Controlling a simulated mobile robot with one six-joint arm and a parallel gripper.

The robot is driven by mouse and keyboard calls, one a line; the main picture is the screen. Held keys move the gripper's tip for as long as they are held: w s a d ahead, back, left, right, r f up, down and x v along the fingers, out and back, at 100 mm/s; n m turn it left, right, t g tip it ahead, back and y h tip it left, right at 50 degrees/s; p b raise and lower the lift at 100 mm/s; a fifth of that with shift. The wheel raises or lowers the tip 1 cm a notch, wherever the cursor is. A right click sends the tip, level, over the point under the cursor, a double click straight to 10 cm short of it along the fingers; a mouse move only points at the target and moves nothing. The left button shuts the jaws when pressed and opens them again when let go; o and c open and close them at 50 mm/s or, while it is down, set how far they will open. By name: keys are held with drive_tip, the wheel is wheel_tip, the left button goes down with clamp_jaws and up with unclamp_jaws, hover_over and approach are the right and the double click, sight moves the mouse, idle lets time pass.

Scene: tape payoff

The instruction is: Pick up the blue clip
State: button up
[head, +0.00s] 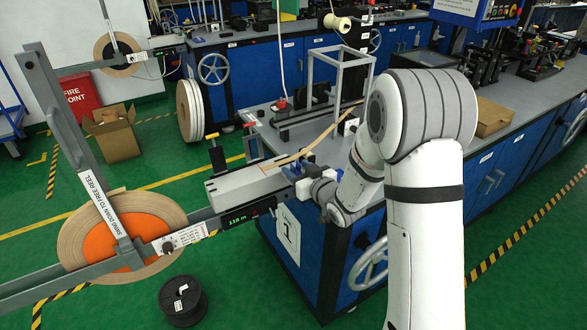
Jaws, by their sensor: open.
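A small blue part (291,172), which looks like the blue clip, is at the right end of the grey guide block (238,187), by the front edge of the bench. My gripper (297,183) is open right beside it, at the end of my white arm. The fingers are small here and partly hidden by my wrist. I cannot tell whether they touch the blue part or stand around it. A tan tape (305,150) runs over the block's end and up to the right.
A reel of tan tape (75,235) with an orange core hangs on a grey arm at the left. A counter display (237,219) sits below the block. A handwheel (370,262) juts from the bench front. A black spool (182,300) lies on the green floor.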

sight(293, 164)
drive_tip(key=x, duration=0.3)
drive_tip(key=shift+w+a+p, duration=0.1)
drive_tip(key=shift+w+p, duration=0.2)
drive_tip(key=shift+w, duration=0.05)
drive_tip(key=c, duration=1.1)
